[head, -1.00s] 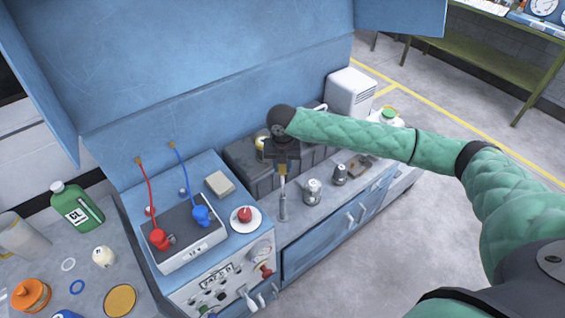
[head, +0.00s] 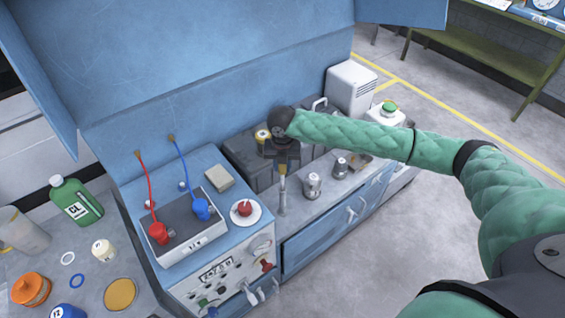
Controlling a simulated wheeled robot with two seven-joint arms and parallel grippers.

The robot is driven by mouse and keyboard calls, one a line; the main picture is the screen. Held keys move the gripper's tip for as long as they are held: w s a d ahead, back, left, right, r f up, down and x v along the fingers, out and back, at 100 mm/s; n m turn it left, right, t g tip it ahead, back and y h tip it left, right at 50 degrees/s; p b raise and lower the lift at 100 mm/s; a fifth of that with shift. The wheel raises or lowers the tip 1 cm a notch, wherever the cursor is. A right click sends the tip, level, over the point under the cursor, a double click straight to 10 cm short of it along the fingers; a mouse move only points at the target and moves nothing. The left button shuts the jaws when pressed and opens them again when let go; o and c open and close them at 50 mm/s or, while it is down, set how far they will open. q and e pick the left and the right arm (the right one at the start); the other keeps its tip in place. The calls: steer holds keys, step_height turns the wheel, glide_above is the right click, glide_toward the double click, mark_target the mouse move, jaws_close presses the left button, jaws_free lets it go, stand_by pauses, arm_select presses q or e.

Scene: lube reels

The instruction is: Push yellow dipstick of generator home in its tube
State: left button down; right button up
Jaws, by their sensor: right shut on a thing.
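My right gripper (head: 283,158) is shut on the yellow dipstick (head: 283,170) and points down above the tube. Only a small yellow part of the dipstick shows below the fingers; its upper part is hidden by the gripper. The pale upright tube (head: 283,196) stands on the blue generator's (head: 330,232) grey top, directly under the dipstick. The dipstick is in line with the tube, and its lower end meets or enters the tube top; how deep it sits cannot be told. My left gripper is not in view.
Metal caps (head: 312,185) stand right of the tube. A control box with red and blue clamps (head: 186,235) and a red knob (head: 244,208) is at left. A dark block (head: 250,165) lies behind. Bottles and lids stand on the left bench (head: 110,270).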

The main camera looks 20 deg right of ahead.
steer(key=shift+f, duration=0.55)
steer(key=shift+f, duration=0.1)
steer(key=shift+f+b, duration=0.95)
steer(key=shift+f, duration=1.5)
steer(key=shift+f, duration=0.1)
steer(key=shift+f+b, duration=0.5)
steer(key=shift+f, duration=1.25)
steer(key=o, duration=1)
